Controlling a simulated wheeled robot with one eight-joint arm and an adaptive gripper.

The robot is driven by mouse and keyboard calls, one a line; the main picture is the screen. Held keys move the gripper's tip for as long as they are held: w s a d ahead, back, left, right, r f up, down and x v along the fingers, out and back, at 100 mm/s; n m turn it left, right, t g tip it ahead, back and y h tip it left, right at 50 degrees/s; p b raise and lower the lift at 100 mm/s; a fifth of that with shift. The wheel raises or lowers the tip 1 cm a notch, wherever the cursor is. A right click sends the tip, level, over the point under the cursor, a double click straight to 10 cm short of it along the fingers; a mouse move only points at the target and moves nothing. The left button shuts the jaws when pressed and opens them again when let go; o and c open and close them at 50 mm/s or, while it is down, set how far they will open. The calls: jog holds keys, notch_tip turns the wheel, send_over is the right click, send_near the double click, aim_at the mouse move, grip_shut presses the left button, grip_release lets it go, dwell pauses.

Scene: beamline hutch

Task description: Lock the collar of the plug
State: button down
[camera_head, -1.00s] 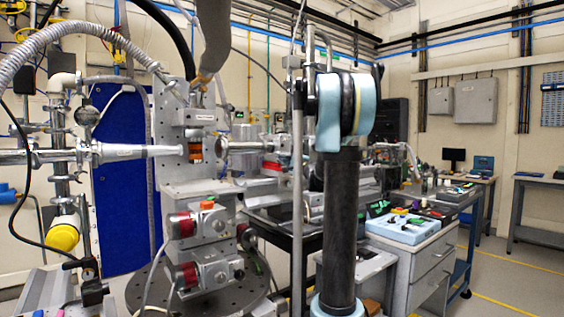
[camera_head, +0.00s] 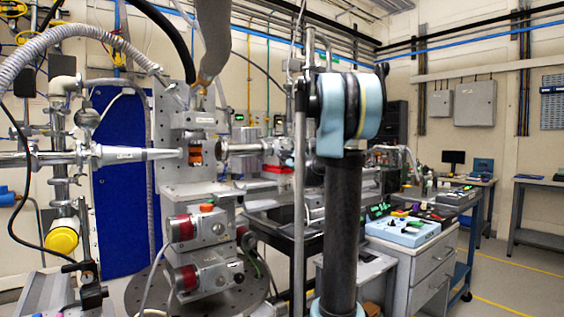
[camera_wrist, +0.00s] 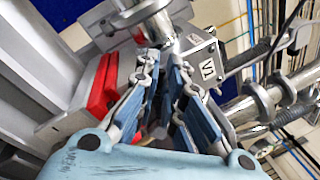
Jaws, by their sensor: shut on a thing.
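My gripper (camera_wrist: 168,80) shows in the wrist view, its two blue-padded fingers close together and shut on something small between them. The pads hide most of that thing; I take it for the collar of the plug but cannot make out its shape or how it is turned. A bright metal cylinder (camera_wrist: 160,28) stands just beyond the fingertips. In the head view my gripper is out of sight, and I cannot pick out the plug there.
A red-edged grey block (camera_wrist: 102,88) lies left of the fingers, and metal pipework (camera_wrist: 262,100) is close on the right. In the head view, the beamline stand (camera_head: 188,165) with red-faced motors (camera_head: 200,228) stands left of my arm. A drawer cabinet (camera_head: 412,270) stands on the right.

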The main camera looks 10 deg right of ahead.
jog(key=d+m, duration=0.1)
jog(key=m, duration=0.2)
jog(key=w+r+m+h, duration=0.1)
jog(key=m, duration=0.3)
jog(key=d+r+m+g, duration=0.1)
jog(key=m, duration=0.2)
jog(key=shift+w+d+m+h, duration=0.25)
jog(key=shift+d+m+h, duration=0.05)
jog(key=shift+m+h, duration=0.1)
jog(key=c, duration=2)
grip_release()
jog(key=v, duration=1.1)
jog(key=shift+s+d+r, duration=0.15)
jog(key=shift+s+d, duration=0.05)
jog(key=shift+s, duration=0.15)
